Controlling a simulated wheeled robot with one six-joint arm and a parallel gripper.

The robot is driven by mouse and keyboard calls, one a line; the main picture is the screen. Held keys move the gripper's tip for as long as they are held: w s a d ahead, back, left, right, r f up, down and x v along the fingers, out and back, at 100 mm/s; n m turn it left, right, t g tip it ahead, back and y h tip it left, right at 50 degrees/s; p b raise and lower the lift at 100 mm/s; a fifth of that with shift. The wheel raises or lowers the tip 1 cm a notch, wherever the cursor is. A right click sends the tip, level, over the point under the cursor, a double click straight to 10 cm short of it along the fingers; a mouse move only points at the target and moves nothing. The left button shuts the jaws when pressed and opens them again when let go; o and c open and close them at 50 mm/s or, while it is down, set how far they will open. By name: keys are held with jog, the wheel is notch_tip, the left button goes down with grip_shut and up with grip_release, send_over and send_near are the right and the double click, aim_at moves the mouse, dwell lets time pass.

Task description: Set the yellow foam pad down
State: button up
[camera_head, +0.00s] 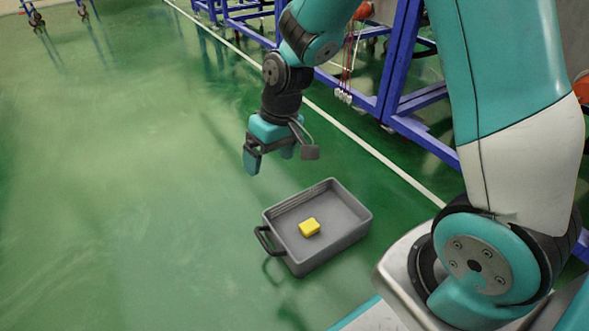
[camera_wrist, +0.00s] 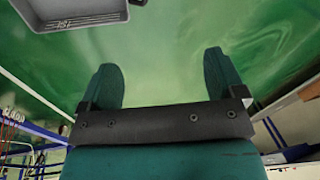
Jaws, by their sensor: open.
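The yellow foam pad (camera_head: 309,227) lies inside the grey bin (camera_head: 345,231), on its floor near the middle. My gripper (camera_head: 268,165) is above and behind the bin in the head view, apart from both bin and pad. Its two teal fingers are spread with nothing between them. In the wrist view the open fingers (camera_wrist: 164,82) point over bare green floor. A corner of the grey bin (camera_wrist: 75,22) shows at the top left there. The pad is not visible in the wrist view.
The bin has a dark handle (camera_head: 264,240) on its left side. Blue metal frames (camera_head: 395,70) stand at the upper right beyond a white floor line (camera_head: 370,150). The green floor (camera_head: 120,200) to the left is wide and clear.

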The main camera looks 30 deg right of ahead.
jog(key=s+a+r+n, duration=0.2)
jog(key=s+a+r, duration=0.1)
jog(key=s+r, duration=0.4)
jog(key=s+a+r+n+y, duration=0.1)
jog(key=s+a+r+n, duration=0.1)
jog(key=s+r, duration=0.6)
jog(key=s+a, duration=0.1)
jog(key=s, duration=0.3)
jog(key=shift+s+g+y, duration=0.2)
jog(key=shift+g+y, duration=0.1)
